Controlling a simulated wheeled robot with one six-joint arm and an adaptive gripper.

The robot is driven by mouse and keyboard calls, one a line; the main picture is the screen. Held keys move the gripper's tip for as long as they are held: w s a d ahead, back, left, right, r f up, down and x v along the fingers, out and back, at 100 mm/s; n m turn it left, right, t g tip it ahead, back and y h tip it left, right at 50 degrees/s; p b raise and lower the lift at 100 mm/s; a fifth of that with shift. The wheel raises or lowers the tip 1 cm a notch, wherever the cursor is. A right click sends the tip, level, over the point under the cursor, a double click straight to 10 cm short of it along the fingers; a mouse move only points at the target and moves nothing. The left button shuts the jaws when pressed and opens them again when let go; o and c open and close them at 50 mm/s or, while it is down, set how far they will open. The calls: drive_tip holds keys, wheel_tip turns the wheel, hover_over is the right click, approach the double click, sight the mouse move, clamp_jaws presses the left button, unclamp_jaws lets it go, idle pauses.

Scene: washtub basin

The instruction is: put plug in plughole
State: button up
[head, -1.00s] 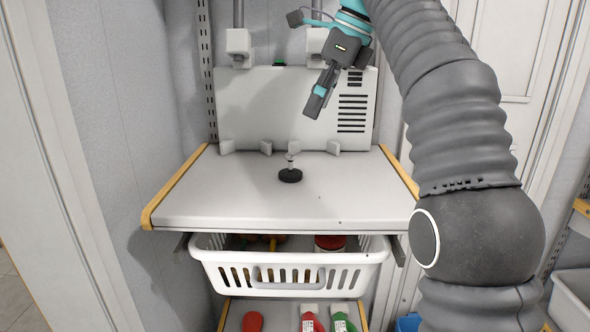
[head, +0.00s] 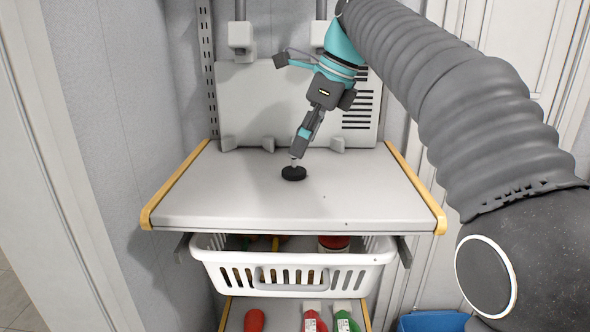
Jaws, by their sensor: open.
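The plug (head: 293,174) is a black disc with a short pale stem on top. It stands upright on the grey shelf top (head: 240,205), near the middle. My gripper (head: 298,154) points down and slightly left, with its fingertips at the plug's stem. The fingers hide part of the stem, and I cannot tell whether they touch it. The jaws are open. No plughole or basin can be made out in this view.
A pale panel (head: 255,100) with dark slots stands at the shelf's back. A white basket (head: 290,275) with items hangs below. Red (head: 313,322) and green (head: 345,322) bottles stand lower down. Yellow edging (head: 180,185) lines the shelf sides. The shelf top around the plug is clear.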

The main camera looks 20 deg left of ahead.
sight(294, 159)
drive_tip(key=shift+x, duration=2.5)
drive_tip(key=shift+s, duration=0.1)
drive_tip(key=c, duration=1.4)
drive_tip(key=shift+o, duration=0.2)
drive_tip(key=shift+r, duration=0.1)
